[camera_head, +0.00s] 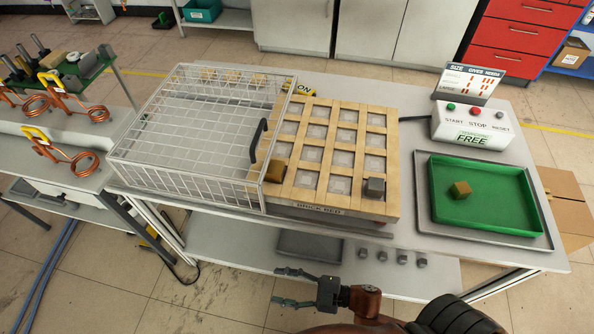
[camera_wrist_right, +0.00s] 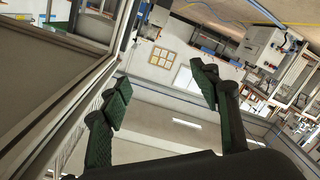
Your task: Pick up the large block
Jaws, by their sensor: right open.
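Three similar-sized blocks show in the head view. A brown block (camera_head: 275,170) sits at the left edge of the wooden grid (camera_head: 393,155), by the wire cage. A dark grey block (camera_head: 375,188) sits at the grid's front right. A brass-brown block (camera_head: 460,189) lies in the green tray (camera_head: 487,219). I cannot tell for sure which is the large one. My right gripper (camera_head: 278,287) is open and empty, low in front of the table. In the right wrist view its spread green-padded fingers (camera_wrist_right: 160,83) have nothing between them. My left gripper is not in view.
A wire cage (camera_head: 190,130) with a black handle (camera_head: 257,145) covers the left of the grid. A control box (camera_head: 474,124) stands behind the tray. Several small grey blocks (camera_head: 402,259) sit on the lower shelf. Copper coils (camera_head: 70,158) are on the left bench.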

